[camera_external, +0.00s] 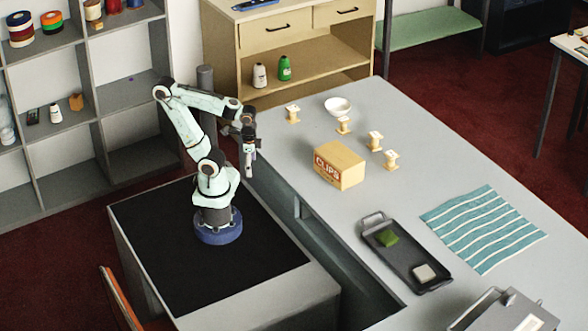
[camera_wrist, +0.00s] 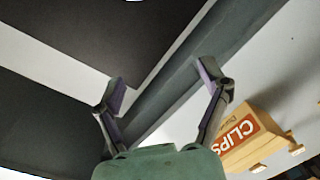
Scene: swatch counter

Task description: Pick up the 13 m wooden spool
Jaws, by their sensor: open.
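Several small wooden spools stand on the grey counter (camera_external: 450,165): one at the back left (camera_external: 292,114), one by the white bowl (camera_external: 344,126), one farther right (camera_external: 375,141) and one nearest the front (camera_external: 391,160). Their markings are too small to read, so I cannot tell which is the 13 m spool. My gripper (camera_external: 248,168) is open and empty, pointing down near the counter's left edge, well left of the spools. In the wrist view my gripper (camera_wrist: 165,88) has its fingers spread with nothing between them. Parts of spools show at the lower right (camera_wrist: 296,144).
A CLIPS box (camera_external: 340,165) stands between my gripper and the nearer spools; it also shows in the wrist view (camera_wrist: 245,140). A white bowl (camera_external: 338,105) sits behind it. A dark tray (camera_external: 405,255) and a striped teal cloth (camera_external: 482,228) lie toward the front.

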